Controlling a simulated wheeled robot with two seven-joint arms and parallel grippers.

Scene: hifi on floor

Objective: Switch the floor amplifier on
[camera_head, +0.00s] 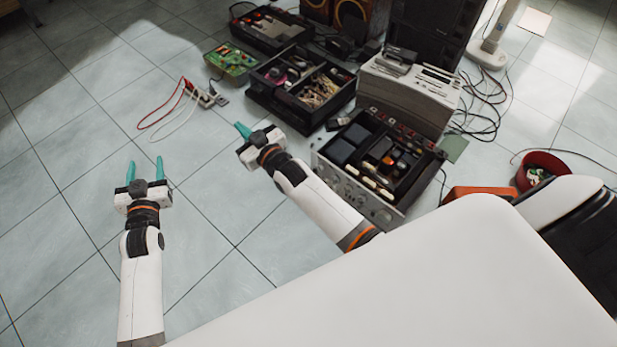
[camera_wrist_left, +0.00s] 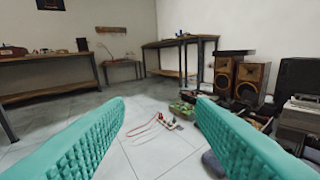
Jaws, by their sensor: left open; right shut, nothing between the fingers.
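The floor amplifier appears to be the open-topped box with a silver, knobbed front panel (camera_head: 352,189) right of centre in the head view. Its power switch is too small to make out. My right gripper (camera_head: 243,130) is shut and empty, above the floor to the left of the amplifier; its forearm passes in front of part of the panel. My left gripper (camera_head: 147,170) is open and empty, farther left over bare tiles. Its two teal fingers (camera_wrist_left: 160,140) stand wide apart in the left wrist view, where I cannot make out the amplifier.
A grey unit (camera_head: 408,95) stands behind the amplifier. Black tool trays (camera_head: 288,117), a green circuit board (camera_head: 232,60) and red and white leads (camera_head: 172,105) lie on the floor. A red bowl (camera_head: 543,160) is at right. Wooden speakers (camera_wrist_left: 250,83) stand behind. The left floor is clear.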

